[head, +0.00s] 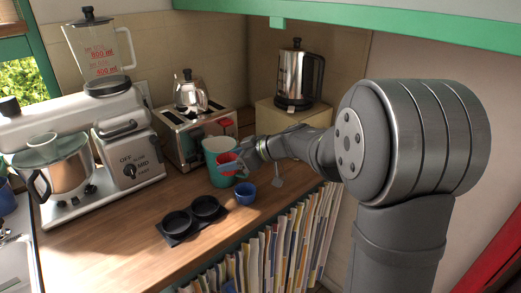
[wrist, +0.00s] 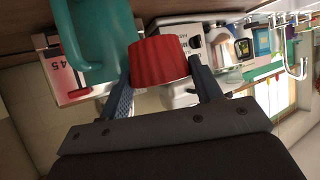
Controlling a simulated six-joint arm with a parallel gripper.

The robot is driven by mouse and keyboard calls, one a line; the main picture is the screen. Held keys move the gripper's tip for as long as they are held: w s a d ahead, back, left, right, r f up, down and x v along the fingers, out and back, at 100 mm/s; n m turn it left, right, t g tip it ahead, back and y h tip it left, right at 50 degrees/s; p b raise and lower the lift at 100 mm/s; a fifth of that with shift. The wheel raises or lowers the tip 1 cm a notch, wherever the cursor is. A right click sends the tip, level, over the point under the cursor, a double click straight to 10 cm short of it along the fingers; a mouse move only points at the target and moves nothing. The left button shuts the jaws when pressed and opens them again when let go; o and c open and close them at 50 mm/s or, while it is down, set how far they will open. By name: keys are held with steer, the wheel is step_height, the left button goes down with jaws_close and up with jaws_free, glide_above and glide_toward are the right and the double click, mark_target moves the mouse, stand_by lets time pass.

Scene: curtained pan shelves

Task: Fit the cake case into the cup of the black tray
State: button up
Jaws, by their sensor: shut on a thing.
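A red ribbed cake case (head: 230,163) is held in my gripper (head: 242,161), in front of a large teal mug. In the wrist view the red case (wrist: 158,60) sits between the two fingers of my gripper (wrist: 161,80), which are shut on its sides. The black tray (head: 167,239) lies on the wooden counter, lower left of my gripper, with two round cups that look empty. The held case is above the counter and apart from the tray. The tray is not visible in the wrist view.
The teal mug (head: 219,174) is close behind the held case; it also fills the upper left of the wrist view (wrist: 95,40). A small blue cup (head: 245,192) stands right of the tray. A toaster (head: 180,147) and a mixer (head: 128,165) stand behind. Bare counter lies left of the tray.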

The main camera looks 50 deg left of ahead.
steer(key=s+f+n+g+h, duration=0.1)
steer(key=s+n+g, duration=0.1)
steer(key=s, duration=0.7)
steer(key=s+a+f+n+g+h, duration=0.1)
steer(key=s+n+g+h, duration=0.1)
steer(key=s, duration=0.6)
steer(key=shift+s+f+n+h, duration=0.3)
steer(key=shift+s+f+n, duration=0.1)
steer(key=shift+n, duration=0.2)
glide_above(183, 226)
steer(key=shift+f, duration=2.25)
steer(key=shift+f, duration=0.3)
steer(key=shift+f, duration=0.2)
steer(key=shift+f, duration=1.05)
steer(key=shift+f, duration=0.25)
